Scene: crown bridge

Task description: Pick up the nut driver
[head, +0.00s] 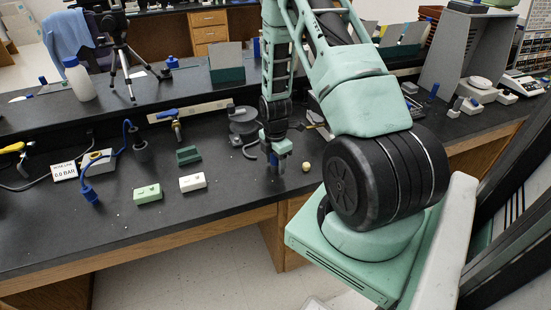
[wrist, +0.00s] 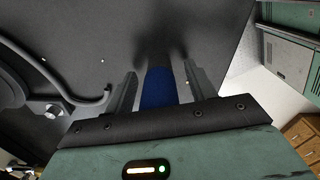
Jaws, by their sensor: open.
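My gripper (head: 277,165) is low over the black bench near its front edge, pointing down. In the wrist view my gripper (wrist: 160,76) has its two fingers apart. A blue piece (wrist: 158,90) lies between them, with visible gaps on both sides. It looks like the nut driver's handle, but its far end fades into dark shadow and I cannot confirm its shape. In the head view my gripper largely hides that spot, so I cannot tell whether the blue piece stands or lies.
A small tan ball-like piece (head: 306,166) sits just right of my gripper. A grey round stand (head: 243,122) is behind left. White (head: 193,182) and green (head: 148,193) boxes lie left. The front bench strip between them and my gripper is clear.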

